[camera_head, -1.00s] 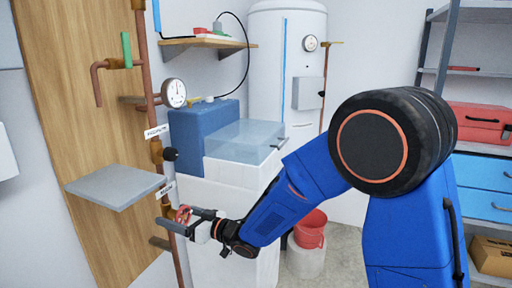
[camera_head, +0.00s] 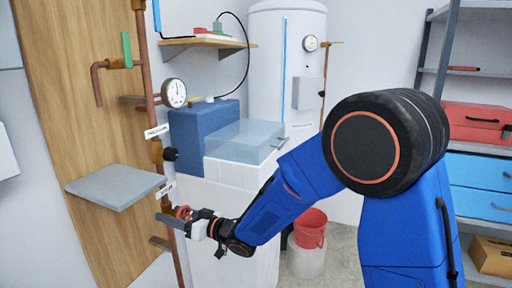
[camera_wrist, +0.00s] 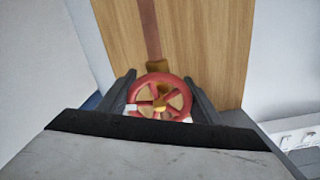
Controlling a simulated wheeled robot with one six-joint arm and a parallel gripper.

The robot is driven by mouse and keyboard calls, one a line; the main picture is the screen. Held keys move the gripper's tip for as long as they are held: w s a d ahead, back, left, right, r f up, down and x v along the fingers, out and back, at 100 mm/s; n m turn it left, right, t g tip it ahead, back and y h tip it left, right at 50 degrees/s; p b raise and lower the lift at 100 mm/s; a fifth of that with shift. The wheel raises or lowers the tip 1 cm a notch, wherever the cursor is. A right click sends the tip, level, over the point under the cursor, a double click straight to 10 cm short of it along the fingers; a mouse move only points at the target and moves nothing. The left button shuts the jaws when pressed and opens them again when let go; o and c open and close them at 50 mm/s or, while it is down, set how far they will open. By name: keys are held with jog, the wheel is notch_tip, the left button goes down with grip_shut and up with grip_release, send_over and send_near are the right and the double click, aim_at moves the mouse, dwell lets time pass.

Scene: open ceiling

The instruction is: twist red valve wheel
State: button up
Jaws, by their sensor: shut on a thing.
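The red valve wheel (camera_wrist: 159,82) is a spoked ring with a brass hub, seen face-on in the wrist view between my gripper's two dark fingers. In the head view the wheel (camera_head: 183,211) is small and partly hidden by my gripper, low on the copper pipe. My gripper (camera_head: 180,220) is shut on the wheel's rim, with one finger at each side; the fingers also show in the wrist view (camera_wrist: 160,100).
A grey shelf (camera_head: 115,187) juts from the wooden board just above and left of the wheel. A white cabinet (camera_head: 225,235) with a blue box stands close to the right. A gauge (camera_head: 174,92) and a green-handled valve (camera_head: 127,50) are higher on the pipework.

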jog(key=shift+m, duration=1.1)
jog(key=shift+m, duration=1.7)
jog(key=shift+m, duration=0.7)
jog(key=shift+o, duration=0.3)
jog(key=shift+m, duration=1.1)
jog(key=shift+s, duration=0.15)
jog(key=shift+s+f+m, duration=0.1)
jog(key=shift+m, duration=1.6)
